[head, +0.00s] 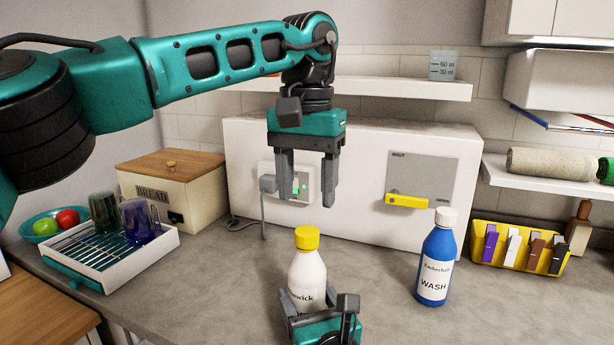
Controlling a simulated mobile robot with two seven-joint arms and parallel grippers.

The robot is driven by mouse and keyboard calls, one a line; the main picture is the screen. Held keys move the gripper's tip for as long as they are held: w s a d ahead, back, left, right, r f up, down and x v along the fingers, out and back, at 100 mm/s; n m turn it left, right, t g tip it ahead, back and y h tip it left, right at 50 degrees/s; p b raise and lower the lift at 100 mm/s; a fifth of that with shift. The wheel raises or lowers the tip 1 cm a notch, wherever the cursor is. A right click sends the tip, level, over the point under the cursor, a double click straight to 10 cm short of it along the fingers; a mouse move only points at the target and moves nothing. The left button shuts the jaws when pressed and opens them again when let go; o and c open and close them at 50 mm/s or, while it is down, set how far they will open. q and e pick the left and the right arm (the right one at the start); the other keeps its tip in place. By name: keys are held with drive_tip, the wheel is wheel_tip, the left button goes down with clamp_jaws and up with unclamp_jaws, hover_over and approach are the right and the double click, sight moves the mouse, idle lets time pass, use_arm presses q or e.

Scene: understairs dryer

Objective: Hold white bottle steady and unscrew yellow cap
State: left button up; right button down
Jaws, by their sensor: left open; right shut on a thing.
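The white bottle (308,270) stands upright on the grey counter in the lower middle of the head view, with its yellow cap (307,238) on top. My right gripper (318,305) is shut on the bottle's lower body and hides its base and part of its label. My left gripper (308,195) is open and empty, pointing down above the yellow cap, with a clear gap between its fingertips and the cap.
A blue wash bottle (437,258) with a white cap stands to the right. A yellow peg basket (515,248) is farther right. A dish rack (110,258) with two mugs, a fruit bowl (55,225) and a bread box (175,192) are left. A white panel (345,175) stands behind.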

sight(307, 231)
use_arm(q)
wheel_tip(307, 231, down, 7)
drive_tip(key=shift+r, duration=0.1)
drive_tip(key=shift+c, duration=0.3)
